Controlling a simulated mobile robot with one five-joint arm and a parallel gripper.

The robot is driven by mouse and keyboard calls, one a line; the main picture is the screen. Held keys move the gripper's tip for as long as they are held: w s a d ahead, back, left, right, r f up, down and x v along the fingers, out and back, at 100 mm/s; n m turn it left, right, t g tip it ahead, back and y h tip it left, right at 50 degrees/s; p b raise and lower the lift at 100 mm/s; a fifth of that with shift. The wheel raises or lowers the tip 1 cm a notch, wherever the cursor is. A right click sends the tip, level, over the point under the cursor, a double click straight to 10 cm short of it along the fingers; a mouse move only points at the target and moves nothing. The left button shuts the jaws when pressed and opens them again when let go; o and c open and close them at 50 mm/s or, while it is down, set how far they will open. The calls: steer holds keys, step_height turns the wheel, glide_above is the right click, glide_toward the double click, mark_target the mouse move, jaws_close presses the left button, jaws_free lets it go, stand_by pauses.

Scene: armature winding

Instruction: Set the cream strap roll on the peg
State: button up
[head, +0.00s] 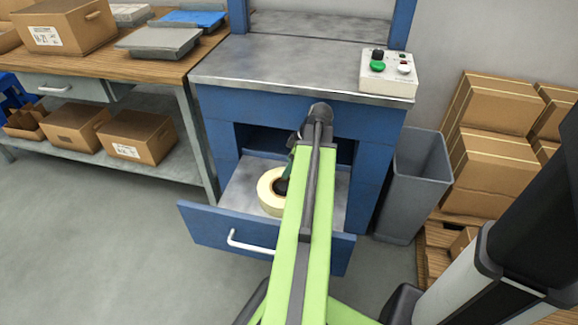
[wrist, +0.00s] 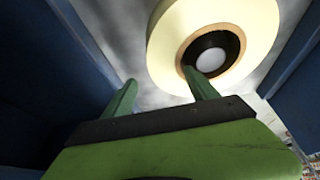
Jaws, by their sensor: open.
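The cream strap roll (head: 265,191) lies flat in the open blue drawer, its round face up. In the wrist view the roll (wrist: 168,48) fills the top middle, with a brown core, a dark inner ring and a pale disc in its hole. My gripper (head: 287,174) reaches down into the drawer, partly hidden by my green arm. In the wrist view my gripper (wrist: 160,77) has its two green fingers apart. The right finger's tip overlaps the hole's edge; the left finger is outside the roll. I cannot tell whether either touches it. I cannot make out a peg.
The drawer (head: 196,226) is pulled out from the blue cabinet (head: 217,130). A button box (head: 388,72) stands on its metal top. A grey bin (head: 415,180) and stacked cartons (head: 490,110) are at right. A workbench (head: 150,68) stands left; open floor lies front left.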

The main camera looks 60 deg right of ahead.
steer(key=a+p+v, duration=0.1)
steer(key=p+v, duration=0.6)
steer(key=v, duration=0.1)
steer(key=shift+d+r, duration=0.2)
steer(key=shift+d, duration=0.25)
steer(key=shift+w, duration=0.1)
steer(key=w+a+f+m+g, duration=0.1)
steer(key=w+a+g, duration=0.2)
steer(key=w+a, duration=1.75)
steer(key=w+a+m, duration=0.1)
steer(key=w+a, duration=0.1)
steer(key=a, duration=1.3)
steer(key=w+a+m+g+h, duration=0.1)
steer(key=w+a, duration=0.1)
steer(key=a, duration=1.4)
steer(key=shift+f+m, duration=0.3)
steer(key=shift+f, duration=0.1)
